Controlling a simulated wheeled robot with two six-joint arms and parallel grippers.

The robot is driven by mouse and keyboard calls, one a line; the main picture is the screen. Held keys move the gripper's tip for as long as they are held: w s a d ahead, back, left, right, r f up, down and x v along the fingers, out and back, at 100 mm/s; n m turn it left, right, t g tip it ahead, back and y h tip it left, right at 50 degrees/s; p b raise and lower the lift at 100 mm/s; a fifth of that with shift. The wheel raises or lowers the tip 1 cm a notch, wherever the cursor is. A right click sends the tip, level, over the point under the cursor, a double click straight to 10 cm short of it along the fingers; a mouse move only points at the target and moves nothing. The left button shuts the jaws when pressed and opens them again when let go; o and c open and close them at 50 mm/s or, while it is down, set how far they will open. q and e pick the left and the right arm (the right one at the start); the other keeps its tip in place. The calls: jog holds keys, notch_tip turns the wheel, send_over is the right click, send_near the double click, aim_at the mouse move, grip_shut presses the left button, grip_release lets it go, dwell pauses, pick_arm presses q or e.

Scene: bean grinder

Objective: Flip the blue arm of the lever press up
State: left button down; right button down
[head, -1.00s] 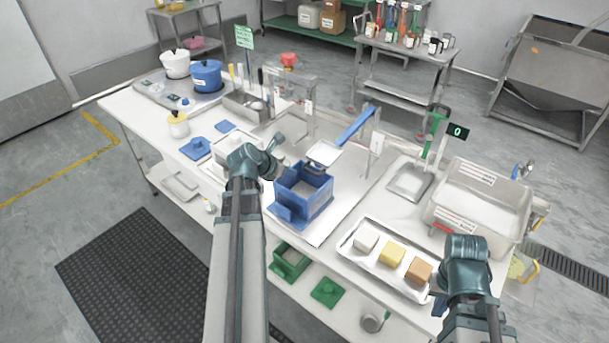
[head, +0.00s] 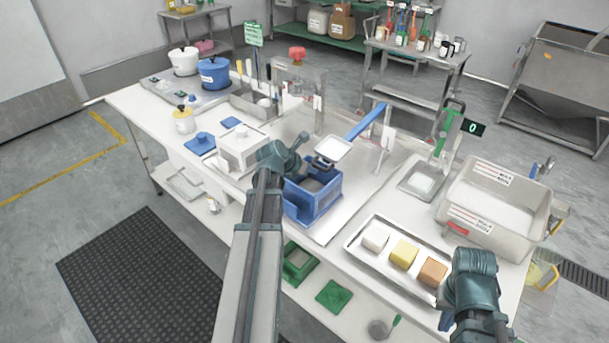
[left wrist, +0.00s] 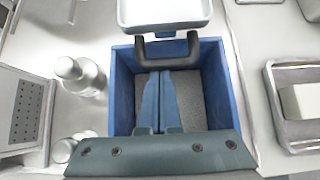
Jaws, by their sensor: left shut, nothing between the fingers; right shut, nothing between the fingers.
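The lever press has a blue arm (head: 366,122) that slopes from a post down to a white square plate (head: 334,148). The plate hangs above an open blue box (head: 326,202). In the left wrist view the plate (left wrist: 165,12) is at the top, with a dark U-shaped handle (left wrist: 168,50) at its near edge. My left gripper (head: 304,168) is at the box, just left of and below the plate. In the wrist view its shut blue fingers (left wrist: 160,76) point toward the handle over the box, apparently holding nothing. My right gripper (head: 446,320) is shut and empty near the table's front right edge.
A white box (head: 240,148) stands left of my left gripper. A metal tray (head: 375,262) with three coloured blocks lies to the right, beside a scale (head: 420,182) and a large bin (head: 480,205). Bottles (left wrist: 82,75) stand left of the blue box in the wrist view.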

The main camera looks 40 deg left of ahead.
pick_arm(q)
jog(key=shift+w+f, duration=0.3)
pick_arm(e)
jog(key=shift+f, duration=0.3)
